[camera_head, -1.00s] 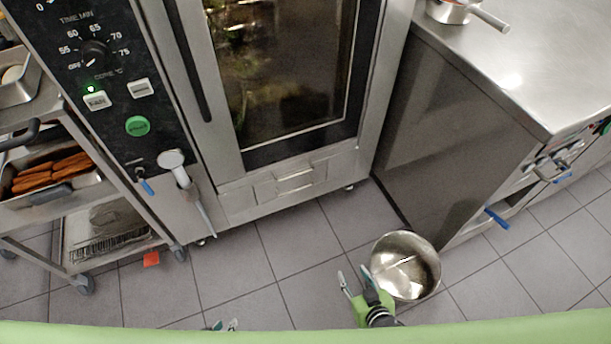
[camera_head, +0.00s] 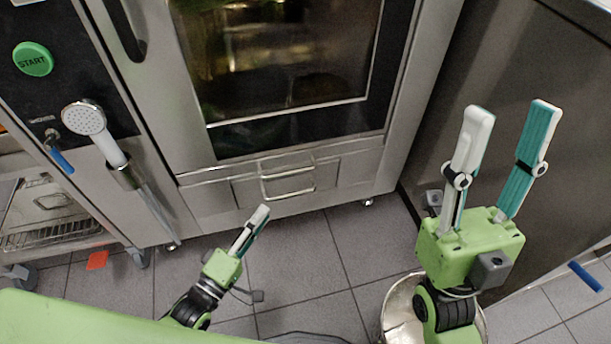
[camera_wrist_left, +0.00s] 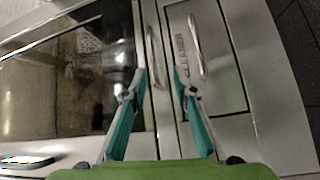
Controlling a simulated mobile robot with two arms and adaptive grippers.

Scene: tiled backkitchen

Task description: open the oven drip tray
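The oven (camera_head: 195,130) has its glass door closed. A second bar (camera_head: 268,174) shows just above. In the left wrist view, the panel (camera_wrist_left: 224,75) and its handle (camera_wrist_left: 195,48) lie right of the fingers, with another bar (camera_wrist_left: 150,50) ahead. My left gripper (camera_head: 258,215) is open and empty, below and left of the handle, apart from it. My right gripper (camera_head: 508,112) is open and empty, raised at the right.
A metal pot (camera_head: 397,305) stands on the floor partly behind my right arm. A hand shower (camera_head: 88,122) hangs on the oven's left. A rack (camera_head: 50,236) stands at left, a steel cabinet (camera_head: 510,60) at right. The tiled floor (camera_head: 330,245) before the oven is clear.

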